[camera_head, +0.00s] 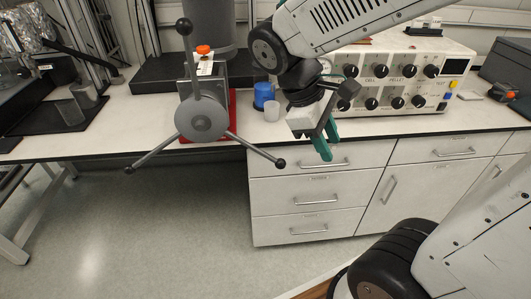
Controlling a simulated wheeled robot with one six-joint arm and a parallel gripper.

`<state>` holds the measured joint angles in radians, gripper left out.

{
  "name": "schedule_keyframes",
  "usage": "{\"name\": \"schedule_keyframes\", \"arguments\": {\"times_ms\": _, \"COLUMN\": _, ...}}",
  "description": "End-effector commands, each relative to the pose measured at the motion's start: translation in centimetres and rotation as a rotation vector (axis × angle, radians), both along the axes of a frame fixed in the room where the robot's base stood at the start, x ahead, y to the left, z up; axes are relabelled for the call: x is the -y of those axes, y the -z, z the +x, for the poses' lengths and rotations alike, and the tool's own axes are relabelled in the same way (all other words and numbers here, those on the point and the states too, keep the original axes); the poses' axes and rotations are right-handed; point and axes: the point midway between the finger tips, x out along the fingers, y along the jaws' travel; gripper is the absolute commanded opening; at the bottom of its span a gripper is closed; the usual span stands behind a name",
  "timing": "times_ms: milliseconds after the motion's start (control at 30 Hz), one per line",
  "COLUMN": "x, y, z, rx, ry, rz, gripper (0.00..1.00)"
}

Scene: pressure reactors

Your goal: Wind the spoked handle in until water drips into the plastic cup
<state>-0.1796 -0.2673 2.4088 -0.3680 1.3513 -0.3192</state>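The spoked handle (202,118) has a round grey hub with three metal spokes ending in black knobs. One spoke points up, one down-left and one down-right. It faces me in front of the grey reactor at the bench's front edge. A small translucent plastic cup (271,111) stands on the bench right of the hub. No water shows at this size. My gripper (326,145) has green fingers pointing down, right of the cup and of the right-hand knob, apart from both. The fingers overlap in this view, so their gap is unclear. Nothing shows between them.
A blue container (263,94) stands behind the cup. A control box with black knobs (395,80) is behind and right of my gripper. White drawers (315,200) lie below the bench. The floor (150,240) in front of the handle is clear.

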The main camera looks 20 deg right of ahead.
Motion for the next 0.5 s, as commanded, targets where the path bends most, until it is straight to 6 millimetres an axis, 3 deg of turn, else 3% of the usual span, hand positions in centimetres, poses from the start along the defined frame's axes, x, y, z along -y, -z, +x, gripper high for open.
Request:
{"name": "schedule_keyframes", "arguments": {"times_ms": 267, "x": -0.8, "y": 4.4, "z": 7.0, "rx": -0.406, "ry": -0.46, "rz": -0.241, "gripper": 0.36}}
{"name": "schedule_keyframes", "arguments": {"times_ms": 500, "x": -3.6, "y": 9.9, "z": 13.0, "rx": -0.769, "ry": -0.834, "rz": -0.454, "gripper": 0.36}}
